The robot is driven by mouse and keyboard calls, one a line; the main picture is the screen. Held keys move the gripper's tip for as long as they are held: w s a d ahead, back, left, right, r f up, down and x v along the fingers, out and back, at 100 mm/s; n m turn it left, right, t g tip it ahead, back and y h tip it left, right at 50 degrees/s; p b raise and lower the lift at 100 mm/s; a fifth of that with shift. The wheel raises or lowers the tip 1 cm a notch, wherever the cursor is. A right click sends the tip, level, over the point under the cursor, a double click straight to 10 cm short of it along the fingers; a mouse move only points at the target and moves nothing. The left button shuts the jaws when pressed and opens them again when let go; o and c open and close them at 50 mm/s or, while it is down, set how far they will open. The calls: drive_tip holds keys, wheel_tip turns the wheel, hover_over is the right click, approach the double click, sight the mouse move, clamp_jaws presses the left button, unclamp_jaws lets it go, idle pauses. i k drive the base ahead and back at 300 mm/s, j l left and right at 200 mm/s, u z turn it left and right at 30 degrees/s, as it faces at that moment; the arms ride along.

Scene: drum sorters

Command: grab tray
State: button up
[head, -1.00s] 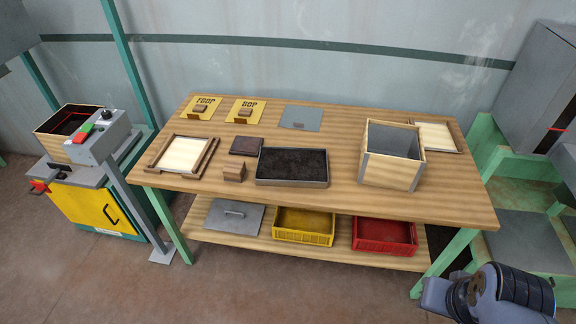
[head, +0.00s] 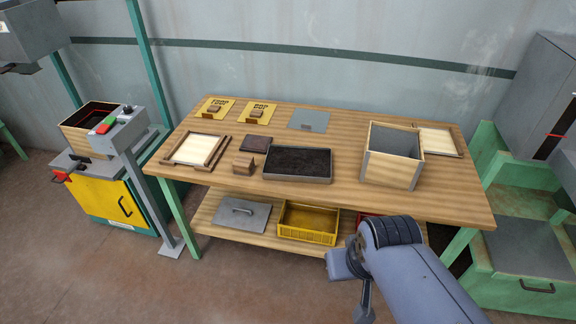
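A shallow grey tray (head: 297,178) filled with dark, soil-like material sits near the front middle of the wooden table. A framed tray with a pale panel (head: 196,149) lies at the table's left, and another pale framed panel (head: 437,141) lies at the right, partly behind the box. My arm rises from the lower right in front of the table, apart from the grey tray in the picture.
An open wooden box (head: 393,172) stands on the table's right. A small brown block (head: 244,165) is left of the tray. The lower shelf holds a grey lid (head: 241,214), a yellow crate (head: 308,238) and a red crate (head: 366,218), mostly hidden by my arm.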

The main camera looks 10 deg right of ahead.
sight(292, 163)
drive_tip(key=i+l, duration=0.3)
drive_tip(key=i, duration=0.2)
drive_tip(key=i+l, duration=0.35)
drive_tip(key=i, duration=0.1)
